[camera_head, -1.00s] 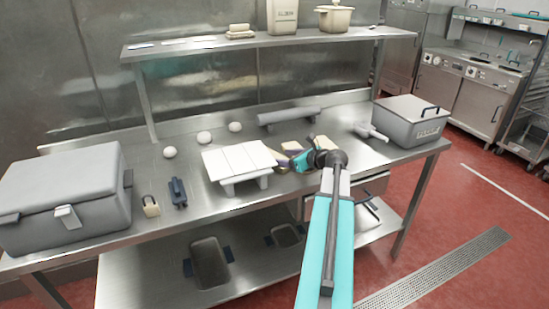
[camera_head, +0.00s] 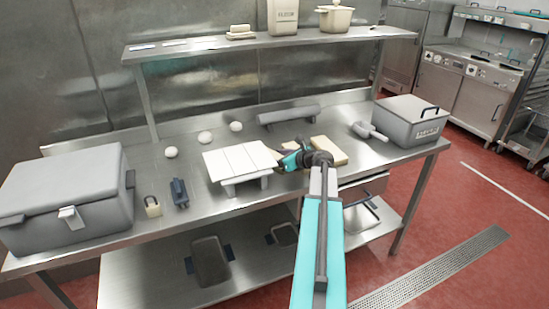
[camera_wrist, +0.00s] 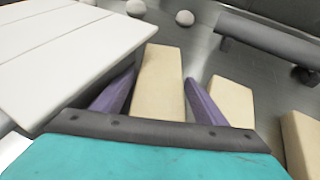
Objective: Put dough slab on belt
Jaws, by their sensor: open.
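Several beige dough slabs lie on the steel table; one dough slab (camera_wrist: 158,84) stands out in the wrist view, between my gripper's purple fingers. My gripper (camera_wrist: 160,78) is open, with a finger on each side of that slab; whether they touch it I cannot tell. In the head view my gripper (camera_head: 285,160) is low over the table, and another slab (camera_head: 328,150) shows to its right. The white slatted low stand (camera_head: 238,158), which may be the belt, is just left of my gripper; it also shows in the wrist view (camera_wrist: 60,50).
A grey roller (camera_head: 288,115) lies behind the stand. White dough balls (camera_head: 205,137) are at the back left. A grey scoop (camera_head: 370,132) and a lidded bin (camera_head: 410,120) stand right. A large grey box (camera_head: 65,195) fills the left end. A shelf (camera_head: 270,42) hangs above.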

